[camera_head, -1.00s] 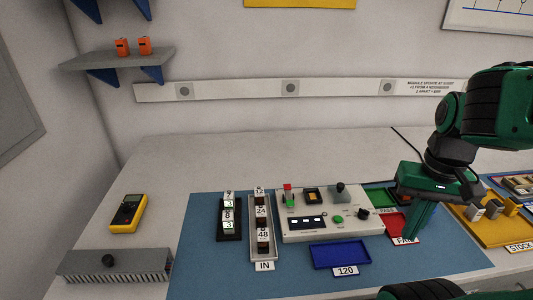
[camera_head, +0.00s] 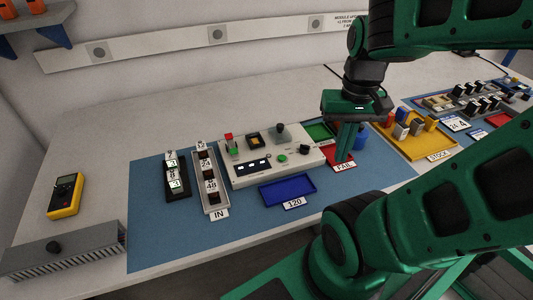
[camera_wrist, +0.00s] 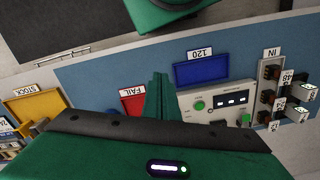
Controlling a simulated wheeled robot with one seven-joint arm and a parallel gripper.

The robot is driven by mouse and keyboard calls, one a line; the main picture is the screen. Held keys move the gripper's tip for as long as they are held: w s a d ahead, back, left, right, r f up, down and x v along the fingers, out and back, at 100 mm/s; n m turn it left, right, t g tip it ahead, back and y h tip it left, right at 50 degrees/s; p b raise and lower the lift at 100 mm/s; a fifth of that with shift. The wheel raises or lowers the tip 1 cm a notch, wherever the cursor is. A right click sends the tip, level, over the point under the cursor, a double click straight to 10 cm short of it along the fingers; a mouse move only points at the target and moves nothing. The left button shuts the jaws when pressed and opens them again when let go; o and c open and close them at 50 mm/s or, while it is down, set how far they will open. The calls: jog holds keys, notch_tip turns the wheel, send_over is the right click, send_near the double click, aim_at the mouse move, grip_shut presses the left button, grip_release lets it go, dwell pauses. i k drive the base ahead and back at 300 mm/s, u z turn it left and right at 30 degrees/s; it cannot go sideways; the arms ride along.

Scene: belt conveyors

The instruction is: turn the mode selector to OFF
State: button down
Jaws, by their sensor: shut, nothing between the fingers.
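The white control panel (camera_head: 270,160) stands on the blue mat and also shows in the wrist view (camera_wrist: 216,97). A black knob (camera_head: 304,149) is on its right front, beside a green button (camera_head: 282,158). Another dark knob (camera_head: 280,129) sits on a grey square plate at the back right. Labels are too small to read, so I cannot tell which knob is the mode selector or its setting. My gripper (camera_head: 342,173) is shut and empty, pointing down right of the panel, over the red FAIL tray (camera_head: 333,161). Its fingers (camera_wrist: 159,78) hide part of the scene in the wrist view.
A blue 120 tray (camera_head: 287,189) lies in front of the panel. The IN rack (camera_head: 217,207) with several modules is left of it. A green tray (camera_head: 320,131) lies behind the FAIL tray. The yellow STOCK tray (camera_head: 425,147) with blocks is to the right.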

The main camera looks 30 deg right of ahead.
aim_at(304, 149)
jog(key=u, duration=0.05)
jog(key=k, duration=1.2)
jog(key=z, duration=0.45)
jog(key=i, duration=1)
jog(key=u, duration=0.05)
